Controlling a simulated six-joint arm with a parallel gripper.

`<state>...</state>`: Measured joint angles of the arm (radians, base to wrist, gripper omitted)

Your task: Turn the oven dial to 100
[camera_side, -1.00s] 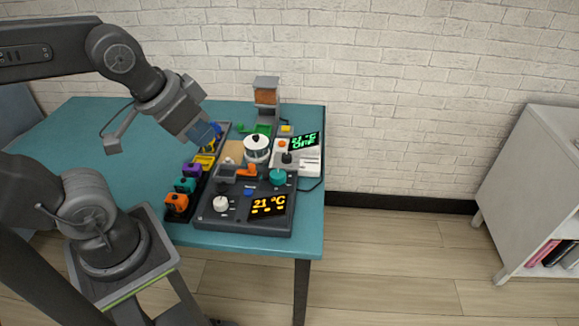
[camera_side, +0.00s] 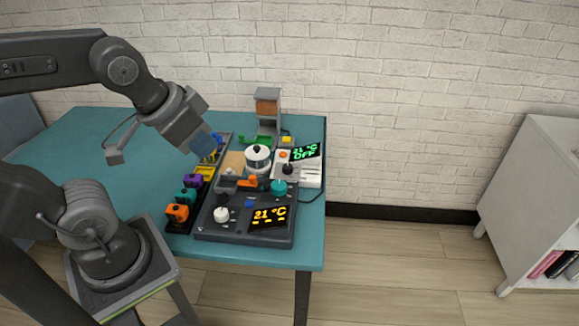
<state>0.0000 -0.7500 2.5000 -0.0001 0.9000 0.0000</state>
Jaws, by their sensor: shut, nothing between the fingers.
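A dark control panel (camera_side: 216,236) lies at the table's front right, with an orange display (camera_side: 268,217) reading 21 °C above dashes. A white dial (camera_side: 221,214) sits on its left and a teal knob (camera_side: 278,187) at its back right. Behind it, a white unit (camera_side: 310,177) has a green display (camera_side: 305,152) reading 21 °C OFF and a black knob (camera_side: 288,168). I cannot tell from labels which is the oven dial. My gripper (camera_side: 211,153) is shut and empty, tilted down above the left rear of the panel, apart from every dial. Its fingertips are hard to make out.
A lidded pot (camera_side: 257,158) stands behind the panel, with a grey dispenser (camera_side: 267,103) farther back. A dark rack (camera_side: 179,227) holding orange, teal and purple pieces runs along the panel's left. The table's left side (camera_side: 75,145) is clear. A brick wall stands behind.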

